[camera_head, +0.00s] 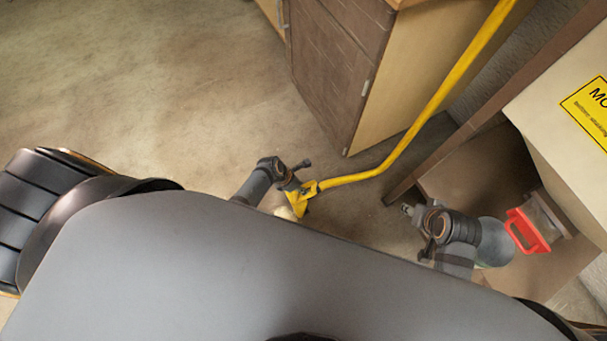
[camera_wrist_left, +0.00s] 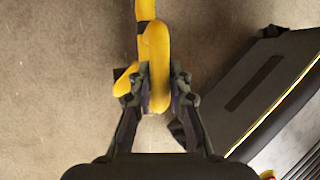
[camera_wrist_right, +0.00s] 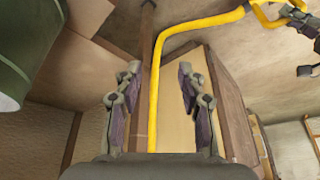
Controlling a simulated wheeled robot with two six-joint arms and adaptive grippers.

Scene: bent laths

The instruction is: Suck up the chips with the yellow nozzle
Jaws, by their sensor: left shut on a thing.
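The yellow nozzle (camera_head: 301,201) is at the end of a long bent yellow pipe (camera_head: 440,95) that rises to the upper right in the head view. My left gripper (camera_head: 293,177) is shut on the nozzle; its fingers close around the yellow part (camera_wrist_left: 158,65) in the left wrist view, above the floor. My right gripper (camera_wrist_right: 158,95) is open and empty. The yellow pipe (camera_wrist_right: 155,95) passes behind the gap between its fingers. A pale patch (camera_head: 285,212) shows on the floor by the nozzle; I cannot tell whether it is chips.
A brown cabinet (camera_head: 335,75) stands beyond the pipe. A pale box with a yellow sign (camera_head: 590,110) is at the right. A red handle (camera_head: 528,230) and a dark green cylinder (camera_wrist_right: 20,65) are near my right arm. The floor at the upper left is clear.

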